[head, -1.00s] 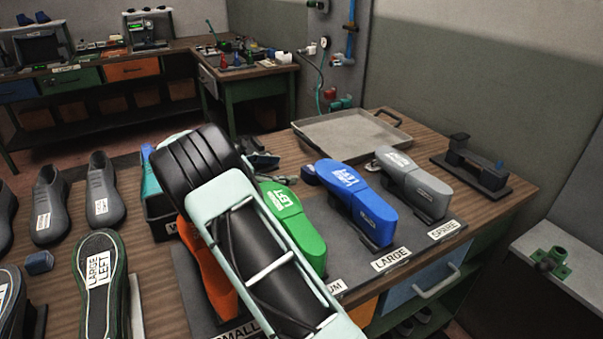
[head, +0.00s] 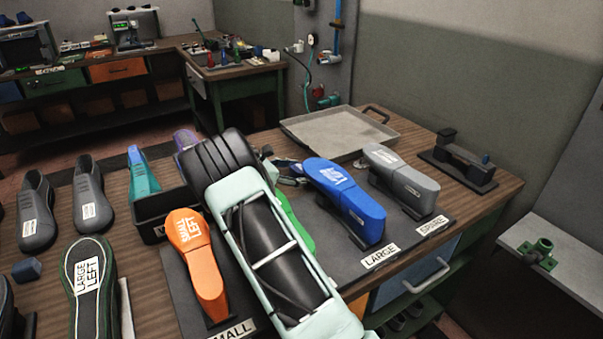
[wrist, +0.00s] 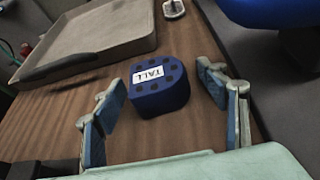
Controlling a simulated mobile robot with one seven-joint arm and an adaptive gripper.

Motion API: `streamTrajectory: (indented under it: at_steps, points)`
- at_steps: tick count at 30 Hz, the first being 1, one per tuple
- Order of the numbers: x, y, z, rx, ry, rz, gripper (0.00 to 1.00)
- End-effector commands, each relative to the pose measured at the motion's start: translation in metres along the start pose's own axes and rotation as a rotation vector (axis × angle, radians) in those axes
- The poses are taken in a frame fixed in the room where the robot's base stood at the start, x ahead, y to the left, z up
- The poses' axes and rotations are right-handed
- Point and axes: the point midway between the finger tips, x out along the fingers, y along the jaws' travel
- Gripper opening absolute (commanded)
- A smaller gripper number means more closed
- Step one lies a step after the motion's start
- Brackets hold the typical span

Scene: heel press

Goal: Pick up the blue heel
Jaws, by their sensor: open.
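The blue heel (wrist: 158,88) is a dark blue block with a white TALL label and black dots on top. It sits on the wooden bench in the wrist view. My gripper (wrist: 160,76) is open, with one finger on each side of the heel. In the head view my gripper (head: 284,172) is partly behind my arm, beside the blue LARGE last, and I cannot make out the heel there.
The blue LARGE last (head: 345,200) and grey SPARE last (head: 402,180) stand close on the right. A grey tray (head: 338,132) lies behind. An orange SMALL last (head: 197,265) stands left of my arm. Another small blue block (head: 27,270) lies far left.

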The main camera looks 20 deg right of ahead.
Motion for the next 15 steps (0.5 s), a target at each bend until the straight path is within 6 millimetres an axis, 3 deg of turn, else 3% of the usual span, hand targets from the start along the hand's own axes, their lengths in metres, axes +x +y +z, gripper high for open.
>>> streamTrajectory:
  at_steps: [6,15]
  points:
    - [0.0013,0.0006,0.0,0.001,0.0,0.002,0.67]
    - [0.0011,0.0006,0.0002,0.001,0.0,0.002,0.34]
